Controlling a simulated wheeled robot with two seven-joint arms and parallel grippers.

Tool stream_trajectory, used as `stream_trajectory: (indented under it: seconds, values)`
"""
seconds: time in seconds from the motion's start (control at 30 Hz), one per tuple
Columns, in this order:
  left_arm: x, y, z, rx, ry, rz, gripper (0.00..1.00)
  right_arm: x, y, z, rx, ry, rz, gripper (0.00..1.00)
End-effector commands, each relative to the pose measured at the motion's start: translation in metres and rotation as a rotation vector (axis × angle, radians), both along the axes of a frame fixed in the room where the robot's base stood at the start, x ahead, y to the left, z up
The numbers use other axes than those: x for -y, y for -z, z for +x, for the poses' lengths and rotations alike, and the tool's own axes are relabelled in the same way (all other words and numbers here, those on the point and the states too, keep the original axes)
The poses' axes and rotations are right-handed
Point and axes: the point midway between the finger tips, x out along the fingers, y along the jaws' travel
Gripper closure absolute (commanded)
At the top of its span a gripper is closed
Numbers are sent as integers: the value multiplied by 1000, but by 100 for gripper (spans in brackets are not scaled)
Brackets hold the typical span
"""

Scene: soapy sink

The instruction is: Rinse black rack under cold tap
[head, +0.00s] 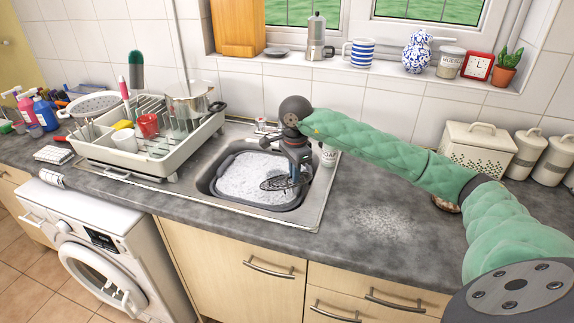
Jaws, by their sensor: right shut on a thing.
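My right gripper (296,158) reaches over the right side of the sink (213,172) and points down. It is shut on the black rack (274,184), a thin dark wire piece. The rack is held tilted over the grey basin of white suds (245,180); I cannot tell whether it touches the foam. A small metal fitting, perhaps a tap handle (262,123), shows at the back edge of the sink. The rest of the tap is hidden or not clear behind my gripper and arm. No running water can be made out. My left gripper is not in view.
A full dish rack (100,151) with a steel pot (188,100) stands left of the sink. A soap bottle (328,156) stands close to the right of my gripper. White canisters (478,147) stand further right.

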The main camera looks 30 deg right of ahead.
Motion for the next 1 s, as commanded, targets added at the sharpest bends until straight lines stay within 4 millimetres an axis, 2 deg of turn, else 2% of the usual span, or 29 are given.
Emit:
stream_trajectory:
  seconds: [0.23,1.0]
  values:
    - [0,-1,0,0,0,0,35,-3,-5,-4,1,0,0,100]
    - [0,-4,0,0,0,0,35,-27,-40,-41,1,0,0,100]
